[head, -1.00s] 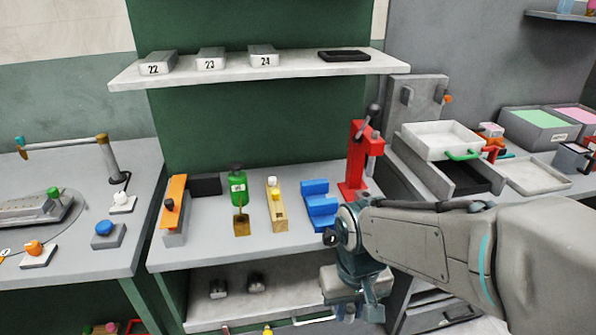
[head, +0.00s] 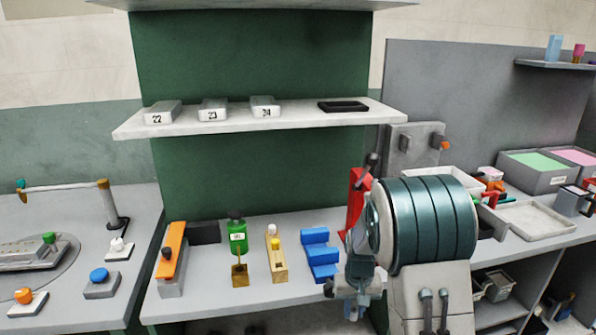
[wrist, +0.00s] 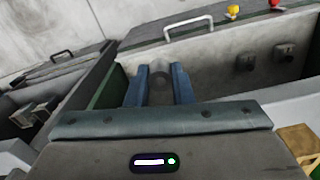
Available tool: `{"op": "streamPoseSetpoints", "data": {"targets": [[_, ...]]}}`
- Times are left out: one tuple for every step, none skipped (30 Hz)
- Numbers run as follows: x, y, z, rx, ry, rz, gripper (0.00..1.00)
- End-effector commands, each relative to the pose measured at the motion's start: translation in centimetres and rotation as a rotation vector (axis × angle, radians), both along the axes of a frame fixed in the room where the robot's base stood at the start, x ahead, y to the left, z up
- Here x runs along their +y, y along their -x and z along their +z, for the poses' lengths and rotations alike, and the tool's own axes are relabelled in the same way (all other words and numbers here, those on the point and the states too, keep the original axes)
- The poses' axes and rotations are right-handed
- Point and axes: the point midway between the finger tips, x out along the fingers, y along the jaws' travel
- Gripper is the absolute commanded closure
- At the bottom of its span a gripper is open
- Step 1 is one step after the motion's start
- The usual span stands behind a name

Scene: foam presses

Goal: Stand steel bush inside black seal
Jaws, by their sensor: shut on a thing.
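My gripper (wrist: 161,85) has its two blue fingers around a small grey round thing (wrist: 161,64) in the wrist view. It looks like the steel bush, though it is small and blurred. In the head view my gripper (head: 350,302) hangs at the bench's front edge, right of centre, and its grip is hard to make out. I cannot pick out the black seal for certain. A flat black rimmed piece (head: 344,106) lies on the upper shelf, far above my gripper.
A blue stepped block (head: 319,256) and a red press (head: 355,200) stand close to my arm. A green bottle (head: 238,236), a wooden block (head: 277,262) and an orange-topped clamp (head: 172,255) are further left. White boxes 22, 23 and 24 sit on the shelf (head: 290,117).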

Motion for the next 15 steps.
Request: {"op": "streamPoseSetpoints", "data": {"targets": [[-0.3,-0.5,-0.6,0.001,0.001,-0.004,1.0],[-0.5,-0.7,-0.9,0.001,0.001,-0.005,1.0],[-0.6,-0.9,-1.1,0.0,0.001,-0.006,1.0],[-0.7,-1.0,-1.3,-0.001,0.001,-0.007,1.0],[-0.7,-1.0,-1.6,0.0,0.001,-0.007,1.0],[-0.8,-0.8,-2.1,0.002,0.0,-0.008,1.0],[-0.8,-0.5,-2.6,0.003,0.0,-0.009,1.0],[-0.8,-0.1,-3.1,0.005,-0.001,-0.009,1.0],[-0.8,0.4,-3.9,0.005,-0.002,-0.009,1.0],[-0.8,0.9,-4.5,0.004,-0.002,-0.008,1.0],[-0.7,1.3,-5.0,0.005,-0.002,-0.008,1.0],[-0.7,1.9,-5.7,0.004,-0.002,-0.009,1.0],[-0.8,2.3,-6.1,0.004,-0.001,-0.009,1.0],[-0.8,2.6,-6.4,0.003,0.0,-0.009,1.0],[-0.8,2.9,-6.8,0.002,0.001,-0.008,1.0]]}}
